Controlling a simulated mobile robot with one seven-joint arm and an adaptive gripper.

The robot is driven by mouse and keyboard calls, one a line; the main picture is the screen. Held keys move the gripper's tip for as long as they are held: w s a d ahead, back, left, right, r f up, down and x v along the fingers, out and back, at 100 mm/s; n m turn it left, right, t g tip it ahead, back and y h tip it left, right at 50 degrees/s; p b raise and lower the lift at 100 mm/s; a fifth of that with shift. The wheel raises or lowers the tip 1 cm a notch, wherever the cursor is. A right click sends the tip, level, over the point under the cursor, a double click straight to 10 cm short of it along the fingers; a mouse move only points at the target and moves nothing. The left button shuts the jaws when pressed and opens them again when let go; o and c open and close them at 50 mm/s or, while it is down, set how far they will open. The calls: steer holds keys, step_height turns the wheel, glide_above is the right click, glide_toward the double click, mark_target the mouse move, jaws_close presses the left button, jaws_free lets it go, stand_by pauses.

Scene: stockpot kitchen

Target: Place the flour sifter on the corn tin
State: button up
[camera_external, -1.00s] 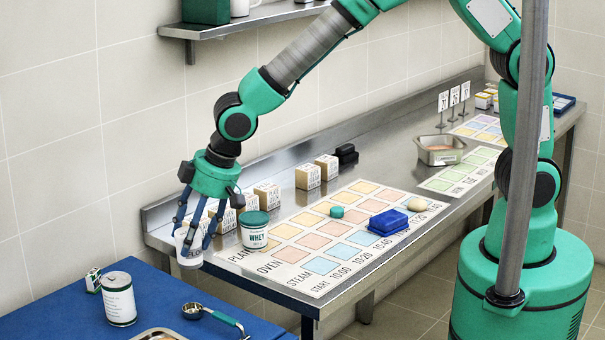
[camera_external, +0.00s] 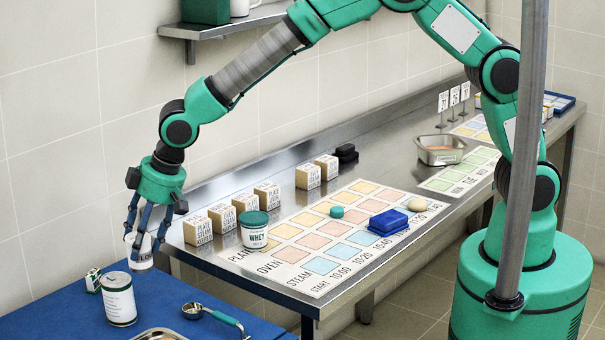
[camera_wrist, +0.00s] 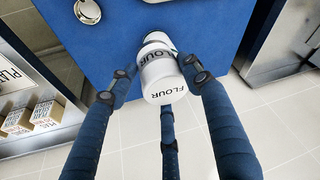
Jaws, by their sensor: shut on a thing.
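The flour sifter, a white cylinder lettered FLOUR, shows in the external view (camera_external: 141,261) and in the wrist view (camera_wrist: 164,84). My gripper (camera_external: 145,247) is shut on it, with the blue fingers around its sides, and holds it above the blue table. The tin (camera_external: 119,300), with a silver top and a pale label, stands upright on the blue table. In the external view the sifter is above and slightly right of the tin, apart from it. The label's small print cannot be read. In the wrist view the sifter hides most of what lies behind it.
A small green-and-white box (camera_external: 93,280) stands left of the tin. A measuring cup (camera_external: 192,311) with a green handle and a metal tray (camera_external: 160,334) are on the table's near side. The steel counter holds a whey tub (camera_external: 254,232) and several small boxes.

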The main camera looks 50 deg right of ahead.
steer(key=shift+w+a+f, duration=0.2)
steer(key=shift+w+a, duration=1.4)
steer(key=shift+w, duration=0.25)
steer(key=shift+f, duration=0.1)
steer(key=shift+f+b, duration=0.5)
steer(key=shift+f, duration=1.1)
steer(key=shift+f, duration=0.2)
steer(key=o, duration=1.4)
steer(key=shift+r, duration=0.1)
steer(key=p+v, duration=0.1)
steer(key=v, duration=1.1)
steer(key=shift+r+p, duration=0.1)
steer(key=shift+p, duration=0.25)
